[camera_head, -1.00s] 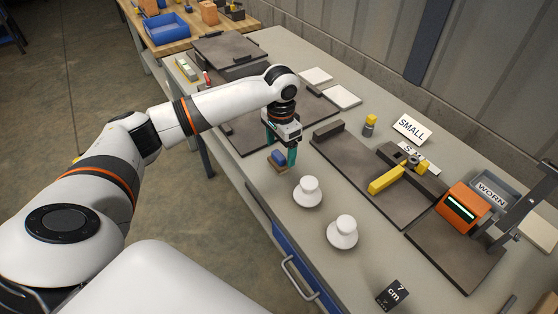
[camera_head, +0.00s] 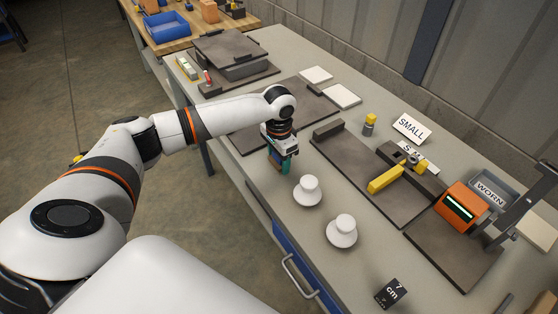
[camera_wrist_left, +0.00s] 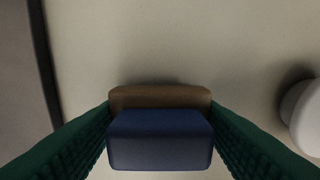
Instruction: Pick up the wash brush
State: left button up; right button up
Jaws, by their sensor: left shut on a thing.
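The wash brush (camera_wrist_left: 160,138), a blue block with a brown part along one side, sits between the green fingers of my left gripper in the left wrist view. Both fingers touch its sides, so the gripper is shut on it. In the head view my left gripper (camera_head: 283,164) points down near the front edge of the grey table and mostly hides the brush. I cannot tell whether the brush is still touching the table. My right gripper is not in view.
Two white insulators (camera_head: 308,190) (camera_head: 342,231) stand close by to the right. Dark mats, a yellow bar (camera_head: 386,179), an orange device (camera_head: 462,205) and a grey bin marked WORN (camera_head: 508,190) lie farther right. A dark plate stack (camera_head: 231,52) stands behind the arm.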

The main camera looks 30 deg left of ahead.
pick_arm(q)
notch_tip(320, 180, up, 10)
jog(key=shift+r+b, duration=0.1)
jog(key=shift+b, duration=0.3)
jog(key=o, duration=0.3)
jog(key=shift+c, duration=0.9)
jog(key=shift+s, duration=0.1)
